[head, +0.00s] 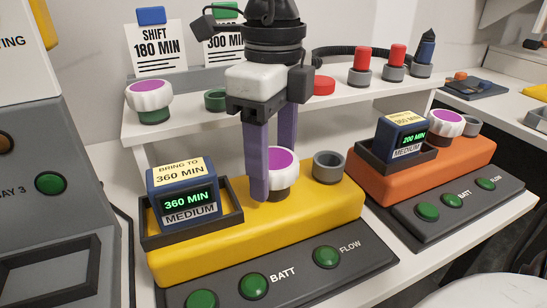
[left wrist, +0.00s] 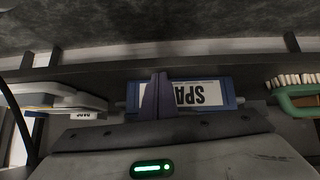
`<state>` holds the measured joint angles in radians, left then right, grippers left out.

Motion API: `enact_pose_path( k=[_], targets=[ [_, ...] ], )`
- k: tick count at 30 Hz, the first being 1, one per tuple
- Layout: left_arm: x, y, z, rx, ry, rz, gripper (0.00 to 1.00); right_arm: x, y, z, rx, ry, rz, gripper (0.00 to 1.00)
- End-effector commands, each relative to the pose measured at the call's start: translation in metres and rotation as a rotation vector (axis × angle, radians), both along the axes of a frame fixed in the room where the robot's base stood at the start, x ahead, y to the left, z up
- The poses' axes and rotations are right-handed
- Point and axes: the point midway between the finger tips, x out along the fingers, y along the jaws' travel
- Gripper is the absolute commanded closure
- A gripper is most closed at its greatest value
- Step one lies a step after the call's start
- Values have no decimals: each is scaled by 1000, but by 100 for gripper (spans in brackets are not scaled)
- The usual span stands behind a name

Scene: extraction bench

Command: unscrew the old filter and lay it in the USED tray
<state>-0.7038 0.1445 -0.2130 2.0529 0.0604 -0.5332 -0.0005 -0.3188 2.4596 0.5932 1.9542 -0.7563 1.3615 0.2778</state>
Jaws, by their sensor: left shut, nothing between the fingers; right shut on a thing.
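The filter (head: 283,172), a white ribbed cap with a purple top, stands on a brown base on the yellow unit (head: 215,249). My right gripper (head: 271,178) comes down from above, its purple fingers shut on the filter. One finger covers the filter's left side. Whether its thread is still engaged cannot be told. My left gripper (left wrist: 158,80) shows only in the left wrist view, shut and empty, in front of a blue box with an upside-down "SPA" label (left wrist: 195,94). No tray marked USED can be read.
A timer box (head: 186,200) reading 360 MIN sits left of the filter, a grey empty ring (head: 328,166) right. An orange unit (head: 455,165) carries another purple-topped cap (head: 418,124). Another such cap (head: 149,98) stands on the white shelf (head: 185,118). A green brush (left wrist: 297,97) shows in the left wrist view.

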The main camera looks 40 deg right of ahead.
Motion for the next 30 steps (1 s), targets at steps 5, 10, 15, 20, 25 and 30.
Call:
enact_pose_path(
  k=[5,10,15,20,25,30],
  targets=[
    [-1,1,10,5,4,0,100,-1,0,2,2,4,313,71],
    [0,1,20,6,-2,1,100,-1,0,2,2,4,607,71],
    [1,0,28,6,-3,3,100,-1,0,2,2,4,901,71],
    [1,0,32,10,1,3,100,-1,0,2,1,3,1174,71],
    [0,0,34,14,5,3,100,-1,0,1,0,4,1397,71],
    [2,0,35,12,1,4,100,-1,0,0,-1,2,1453,71]
  ],
)
